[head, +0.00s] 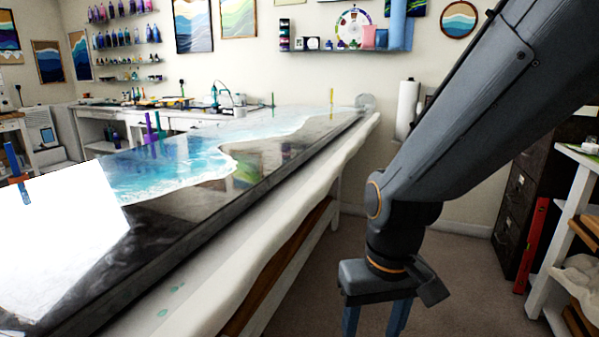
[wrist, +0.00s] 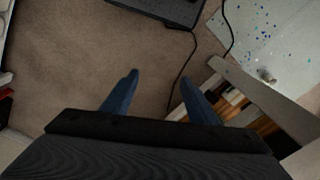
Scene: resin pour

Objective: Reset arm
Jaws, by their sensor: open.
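My gripper (head: 376,318) hangs at the lower middle right of the head view, pointing down over the floor beside the long resin table. Its blue fingers are cut off by the bottom edge there. My arm comes in from the upper right and bends downward at the wrist.
The long table (head: 270,247) carries a blue-and-white resin surface (head: 180,165) and a white sheet (head: 60,240). A white shelf unit (head: 570,200) and dark drawers (head: 520,195) stand at right. A black cable (wrist: 190,60) lies on the floor. Carpet (head: 470,290) is clear below my gripper.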

